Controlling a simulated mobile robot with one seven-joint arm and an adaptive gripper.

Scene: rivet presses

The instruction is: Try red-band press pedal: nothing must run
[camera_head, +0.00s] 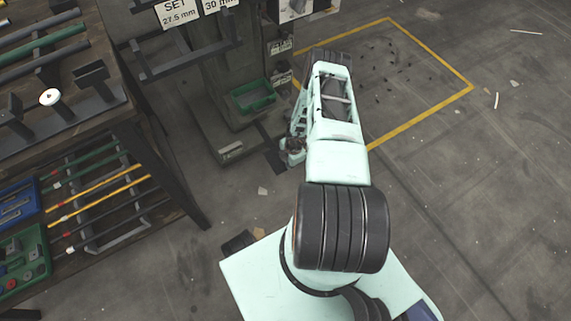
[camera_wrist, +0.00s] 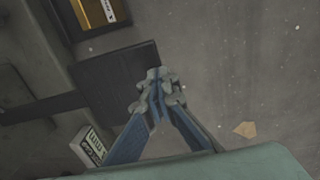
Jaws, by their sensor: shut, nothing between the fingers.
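My gripper (camera_wrist: 158,82) is shut and empty in the wrist view. Its fingertips overlap the right edge of a flat dark pedal plate (camera_wrist: 112,80) on the floor; I cannot tell whether they touch it. A dark bar (camera_wrist: 35,108) runs from the plate to the left. In the head view my gripper (camera_head: 291,152) is low beside the press base, partly hidden by my arm, and the pedal (camera_head: 272,158) shows just left of it. The grey press (camera_head: 205,90) stands behind. No red band is clearly visible on it.
A green tray (camera_head: 252,95) is on the press. A workbench (camera_head: 130,100) with rods and a rack stands at left. A yellow floor outline (camera_head: 440,45) encloses small dark bits. The floor at right is mostly clear. A small label plate (camera_wrist: 88,146) is near the pedal.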

